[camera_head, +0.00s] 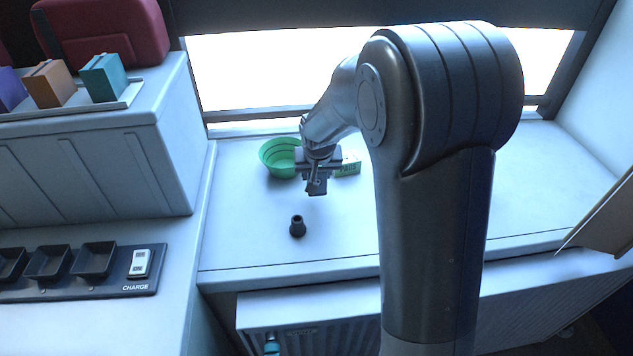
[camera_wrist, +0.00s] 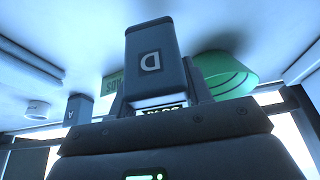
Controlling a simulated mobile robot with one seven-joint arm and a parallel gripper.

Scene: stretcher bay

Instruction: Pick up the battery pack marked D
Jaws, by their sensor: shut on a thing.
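The battery pack marked D (camera_wrist: 151,62) is a dark grey block with a light letter on its face. It fills the middle of the wrist view, between my gripper's fingers. In the head view my gripper (camera_head: 318,176) is shut on it, and the pack shows as a small dark block (camera_head: 316,188) below the fingers, over the white counter. Whether its lower end touches the counter I cannot tell. A similar dark pack marked A (camera_wrist: 77,109) shows at the left of the wrist view, apart from my gripper; my arm seems to hide it in the head view.
A green bowl (camera_head: 278,157) and a green-and-white box (camera_head: 349,165) stand close to my gripper. A small dark round piece (camera_head: 297,227) stands in front. A charging strip (camera_head: 78,291) lies at left, below a raised shelf with coloured blocks (camera_head: 104,78). The counter's front is mostly clear.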

